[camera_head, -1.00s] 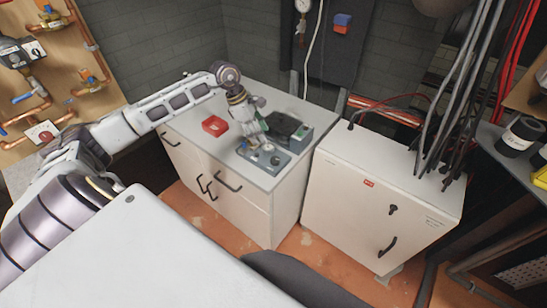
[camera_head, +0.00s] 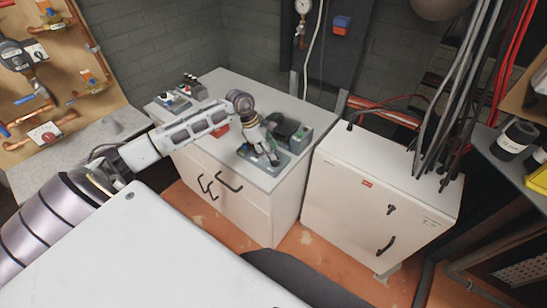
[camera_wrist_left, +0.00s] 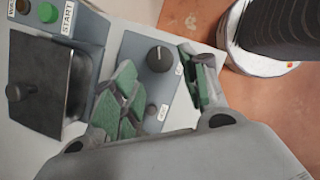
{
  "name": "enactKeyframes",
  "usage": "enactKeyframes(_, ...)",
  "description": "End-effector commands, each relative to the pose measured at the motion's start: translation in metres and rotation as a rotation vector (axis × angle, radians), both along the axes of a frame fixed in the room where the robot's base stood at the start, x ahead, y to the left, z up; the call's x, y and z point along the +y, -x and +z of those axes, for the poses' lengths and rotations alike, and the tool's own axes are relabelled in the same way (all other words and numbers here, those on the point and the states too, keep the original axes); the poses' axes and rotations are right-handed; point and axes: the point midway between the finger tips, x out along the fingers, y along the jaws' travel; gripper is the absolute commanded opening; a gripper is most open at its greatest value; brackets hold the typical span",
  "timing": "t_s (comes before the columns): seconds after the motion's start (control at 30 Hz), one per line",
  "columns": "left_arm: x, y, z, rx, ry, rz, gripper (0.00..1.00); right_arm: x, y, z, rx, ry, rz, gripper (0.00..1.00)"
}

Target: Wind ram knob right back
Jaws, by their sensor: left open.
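A blue-grey control panel (camera_head: 247,151) lies on the white cabinet's top, partly hidden by my left gripper (camera_head: 268,155) in the head view. In the left wrist view the panel (camera_wrist_left: 134,48) carries a large round black knob (camera_wrist_left: 159,59) with a pale pointer mark and a smaller dark knob (camera_wrist_left: 151,110). Their labels are too small to read, so I cannot tell which is the ram knob. My left gripper's green-padded fingers are apart, one on each side of the panel's knobs, with nothing held. I cannot tell whether they touch the panel. My right gripper is out of view.
A dark block with a handle (camera_wrist_left: 40,92) stands beside the panel, near a green START button (camera_wrist_left: 62,18). A red bin (camera_head: 222,131) is partly behind my arm. Small button boxes (camera_head: 173,100) stand at the cabinet top's left. A white electrical cabinet (camera_head: 345,190) stands right.

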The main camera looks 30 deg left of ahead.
Motion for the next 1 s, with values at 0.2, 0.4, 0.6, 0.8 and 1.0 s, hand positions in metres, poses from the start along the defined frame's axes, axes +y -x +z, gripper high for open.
enactKeyframes(0.2, -0.008, -0.004, -0.02, 0.002, 0.001, -0.001, 0.44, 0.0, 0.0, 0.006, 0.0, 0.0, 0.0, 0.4)
enactKeyframes(0.4, -0.013, -0.007, -0.036, 0.001, 0.002, 0.001, 0.44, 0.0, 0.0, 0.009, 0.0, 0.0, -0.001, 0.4)
enactKeyframes(0.6, -0.017, -0.009, -0.045, 0.001, 0.0, 0.0, 0.44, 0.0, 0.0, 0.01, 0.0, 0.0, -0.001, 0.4)
enactKeyframes(0.8, -0.017, -0.009, -0.048, 0.001, -0.001, -0.001, 0.44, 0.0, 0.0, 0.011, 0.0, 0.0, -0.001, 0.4)
enactKeyframes(1.0, -0.017, -0.009, -0.048, 0.001, -0.001, -0.001, 0.41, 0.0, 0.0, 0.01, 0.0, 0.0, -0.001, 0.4)
